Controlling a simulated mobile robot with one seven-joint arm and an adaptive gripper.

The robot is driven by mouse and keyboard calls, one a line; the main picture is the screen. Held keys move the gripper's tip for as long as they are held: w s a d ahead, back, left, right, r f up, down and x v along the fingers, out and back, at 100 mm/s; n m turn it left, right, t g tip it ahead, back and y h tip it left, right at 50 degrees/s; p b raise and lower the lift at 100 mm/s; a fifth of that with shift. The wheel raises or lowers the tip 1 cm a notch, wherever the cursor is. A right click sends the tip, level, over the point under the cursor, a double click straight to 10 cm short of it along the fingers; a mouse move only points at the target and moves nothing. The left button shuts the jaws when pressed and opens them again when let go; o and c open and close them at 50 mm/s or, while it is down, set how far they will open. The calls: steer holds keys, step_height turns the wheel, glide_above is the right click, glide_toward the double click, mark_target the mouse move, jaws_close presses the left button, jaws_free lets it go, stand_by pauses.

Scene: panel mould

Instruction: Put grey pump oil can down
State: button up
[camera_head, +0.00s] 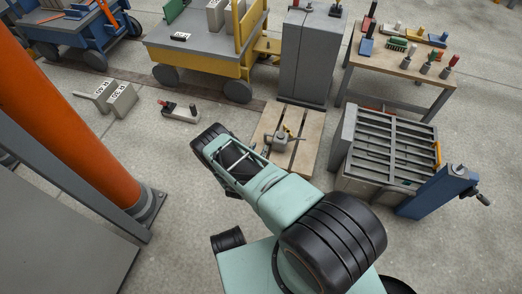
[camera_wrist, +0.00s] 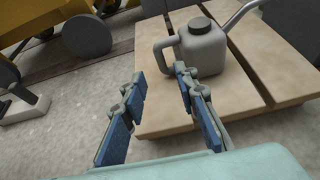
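The grey pump oil can (camera_wrist: 203,50) stands upright on a pale wooden pallet (camera_wrist: 262,45). It has a dark cap, a handle on its left and a long spout rising to the right. In the head view the can (camera_head: 281,141) also stands on the pallet (camera_head: 302,157), just beyond my arm. My gripper (camera_wrist: 160,77) is open, with its blue-padded fingers apart and nothing between them. It is in front of the can, on its handle side. The right fingertip overlaps the can's lower left edge in the picture; I cannot tell whether they touch.
A grey cabinet (camera_head: 305,60) stands behind the pallet, and a slatted grey mould (camera_head: 392,150) with a blue vise (camera_head: 438,190) to its right. A workbench (camera_head: 400,62) holds several tools. A yellow cart (camera_head: 205,62) is behind left.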

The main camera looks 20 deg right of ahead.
steer(key=shift+s+a+r, duration=0.2)
steer(key=shift+s+a, duration=0.1)
steer(key=shift+s, duration=0.1)
stand_by(0.3)
